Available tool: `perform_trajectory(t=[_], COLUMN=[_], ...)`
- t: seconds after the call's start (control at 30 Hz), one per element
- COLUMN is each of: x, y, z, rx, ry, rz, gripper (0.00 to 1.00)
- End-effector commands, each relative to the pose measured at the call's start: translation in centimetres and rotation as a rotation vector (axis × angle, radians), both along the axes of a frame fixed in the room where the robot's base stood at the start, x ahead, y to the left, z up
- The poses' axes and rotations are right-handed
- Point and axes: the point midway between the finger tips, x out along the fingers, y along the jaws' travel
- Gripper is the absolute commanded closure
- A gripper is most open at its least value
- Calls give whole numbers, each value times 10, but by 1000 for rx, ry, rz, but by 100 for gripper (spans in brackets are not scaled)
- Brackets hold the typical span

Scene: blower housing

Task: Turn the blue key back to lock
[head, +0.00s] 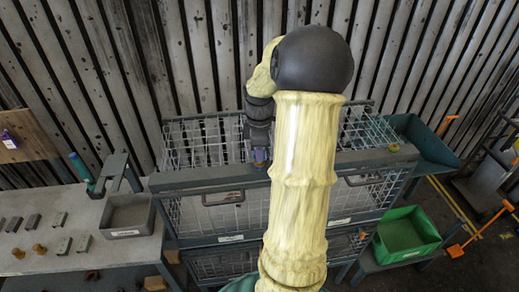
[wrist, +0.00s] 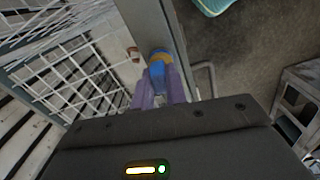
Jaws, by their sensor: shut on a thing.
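The blue key (wrist: 157,73) shows in the wrist view between the two purple fingers of my gripper (wrist: 158,88). The gripper is shut on it. A yellow-orange collar (wrist: 159,53) sits just beyond the key, against the grey frame rail (wrist: 153,22). In the head view my gripper (head: 260,160) reaches down to the front rail of the wire cage (head: 205,222), and a small bit of blue shows at its tip. My arm hides part of the cage. I cannot tell the key's exact turn angle.
A yellow-green knob (head: 393,147) sits on the rail to the right. A grey tray (head: 127,217) and small metal parts lie on the left bench (head: 75,260). A green bin (head: 405,236) stands at right. Handles (head: 223,198) project from the cage front.

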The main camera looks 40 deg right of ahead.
Motion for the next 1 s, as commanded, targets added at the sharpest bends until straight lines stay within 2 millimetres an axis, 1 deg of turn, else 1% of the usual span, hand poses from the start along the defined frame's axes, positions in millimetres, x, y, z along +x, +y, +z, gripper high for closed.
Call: perform_trajectory(t=[0.4,0.67,0.7,0.8,1.0], x=[1,1,1,1,0], y=[0,0,0,0,0], z=[1,0,0,0,0], rx=[-1,-1,-1,-1,-1], ry=[-1,-2,-1,-1,-1], rz=[165,173,173,173,172], gripper=[100,100,78,61,61])
